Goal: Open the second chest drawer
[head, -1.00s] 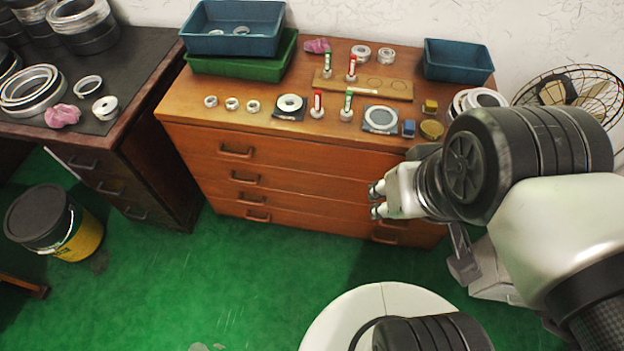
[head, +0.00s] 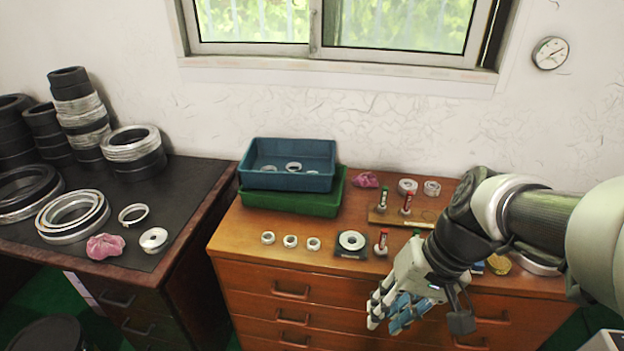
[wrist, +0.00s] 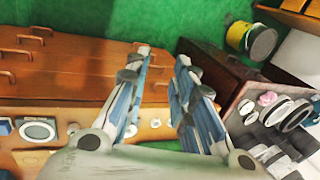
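The wooden chest (head: 250,280) stands in the middle of the head view, its drawer fronts looking flush and shut. The second drawer down has a left handle (head: 293,318); another handle (head: 492,318) shows to the right of my arm. My gripper (head: 388,312) is in front of the chest, right of the left handles, with fingers pointing down and to the left. In the wrist view my gripper (wrist: 160,75) has its fingers apart with nothing between them. The chest front (wrist: 85,65) and several handles show beyond and left of the fingers, which hide part of it.
The chest top carries blue and green trays (head: 290,165), rings, small bottles and a wooden board. A dark desk (head: 190,225) with stacked rings stands close on the left. In the wrist view, green floor (wrist: 130,18) is clear before the chest, with a bucket (wrist: 250,38) farther off.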

